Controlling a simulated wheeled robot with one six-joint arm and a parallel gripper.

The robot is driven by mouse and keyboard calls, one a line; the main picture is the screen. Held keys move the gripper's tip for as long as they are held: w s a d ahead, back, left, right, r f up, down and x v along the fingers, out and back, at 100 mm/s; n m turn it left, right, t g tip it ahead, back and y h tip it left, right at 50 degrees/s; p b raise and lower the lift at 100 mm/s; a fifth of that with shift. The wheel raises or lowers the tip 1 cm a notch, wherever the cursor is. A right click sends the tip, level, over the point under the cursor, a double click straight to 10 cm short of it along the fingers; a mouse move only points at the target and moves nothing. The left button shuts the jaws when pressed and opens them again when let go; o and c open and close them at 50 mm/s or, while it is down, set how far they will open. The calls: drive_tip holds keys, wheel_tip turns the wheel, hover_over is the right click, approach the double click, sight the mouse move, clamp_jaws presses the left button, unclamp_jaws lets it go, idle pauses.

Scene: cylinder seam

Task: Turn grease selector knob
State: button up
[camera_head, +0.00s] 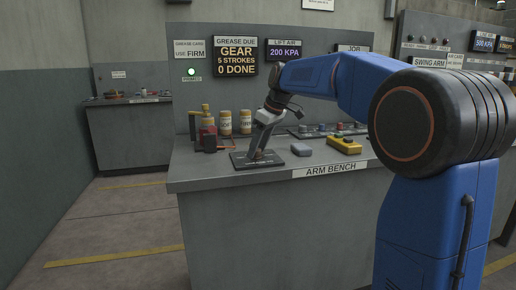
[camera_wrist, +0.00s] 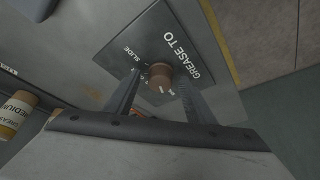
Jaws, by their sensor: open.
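The grease selector is a dark square plate (camera_head: 240,163) on the front left part of the arm bench. In the wrist view the plate (camera_wrist: 190,38) bears the words "GREASE TO" and "SLIDE", with a round brown knob (camera_wrist: 159,74) in its middle. My gripper (camera_head: 258,152) points down over the plate. In the wrist view my gripper (camera_wrist: 159,84) is open, with one finger to each side of the knob. I cannot tell whether either finger touches it. Part of the marking around the knob is hidden or too small to read.
A grey block (camera_head: 301,149) and a yellow button box (camera_head: 345,145) lie to the right. A sign (camera_head: 235,56) reads "GEAR 5 STROKES 0 DONE".

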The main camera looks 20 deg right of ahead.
drive_tip(key=c, duration=1)
drive_tip(key=shift+m, duration=0.3)
drive_tip(key=m, duration=0.1)
drive_tip(key=m+t+h, duration=0.1)
drive_tip(key=m, duration=0.1)
drive_tip(key=shift+s+a+m, duration=0.15)
drive_tip(key=shift+a+m, duration=0.05)
drive_tip(key=shift+m, duration=0.1)
drive_tip(key=m+h, duration=0.2)
drive_tip(key=m, duration=0.2)
drive_tip(key=shift+a+m, duration=0.1)
drive_tip(key=shift+m, duration=0.2)
drive_tip(key=m+h, duration=0.1)
drive_tip(key=m, duration=0.3)
drive_tip(key=shift+a+h, duration=0.15)
drive_tip(key=shift+h, duration=0.25)
drive_tip(key=shift+a+m+g+h, duration=0.15)
drive_tip(key=shift+m+h, duration=0.25)
drive_tip(key=shift+m, duration=0.85)
drive_tip(key=shift+d+m+g+h, duration=0.1)
drive_tip(key=shift+m+g+h, duration=0.25)
drive_tip(key=shift+m, duration=0.9)
